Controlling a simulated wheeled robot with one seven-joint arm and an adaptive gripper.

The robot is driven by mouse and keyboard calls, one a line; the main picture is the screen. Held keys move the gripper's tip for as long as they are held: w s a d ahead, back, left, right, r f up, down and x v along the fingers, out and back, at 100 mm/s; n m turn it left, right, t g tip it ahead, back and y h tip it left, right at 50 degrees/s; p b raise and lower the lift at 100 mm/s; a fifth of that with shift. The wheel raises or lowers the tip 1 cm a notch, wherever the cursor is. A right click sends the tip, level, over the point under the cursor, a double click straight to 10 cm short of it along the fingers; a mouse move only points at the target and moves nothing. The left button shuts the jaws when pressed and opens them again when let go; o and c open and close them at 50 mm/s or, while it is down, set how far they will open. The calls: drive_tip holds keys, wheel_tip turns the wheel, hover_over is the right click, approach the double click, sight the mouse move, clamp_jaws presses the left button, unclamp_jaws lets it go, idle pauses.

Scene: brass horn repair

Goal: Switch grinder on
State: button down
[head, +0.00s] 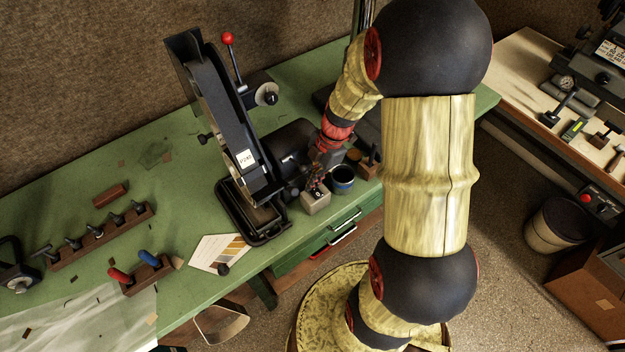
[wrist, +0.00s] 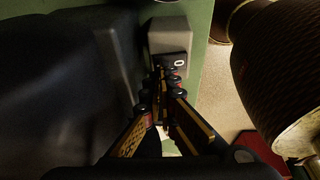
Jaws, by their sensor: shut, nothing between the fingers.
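The belt grinder (head: 225,130) stands on the green bench, dark, with a tall slanted belt arm and a red-knobbed lever. A light grey switch box (head: 315,203) sits at the bench's front edge, right of the grinder's base. Its black rocker (wrist: 180,62) shows a white "0" mark in the wrist view, where the box (wrist: 168,30) is also seen. My gripper (head: 318,188) points down at the box. In the wrist view its closed fingertips (wrist: 166,74) are at the rocker's near edge and hide part of it. I cannot tell whether they touch. Nothing is held.
A dark grinder housing (wrist: 70,80) is close on the left in the wrist view. A drawer with a handle (head: 335,235) is below the bench edge. Tool racks (head: 100,238) stand at the bench's left.

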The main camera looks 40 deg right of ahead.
drive_tip(key=shift+w+f+g+p, duration=0.3)
drive_tip(key=shift+w+f+g, duration=0.1)
drive_tip(key=shift+g, duration=0.1)
drive_tip(key=shift+w+f+b, duration=0.1)
drive_tip(key=shift+f+b, duration=0.1)
drive_tip(key=shift+b, duration=0.15)
drive_tip(key=shift+r, duration=0.1)
drive_tip(key=shift+s, duration=0.2)
drive_tip(key=shift+s+r, duration=0.2)
drive_tip(key=shift+s, duration=0.5)
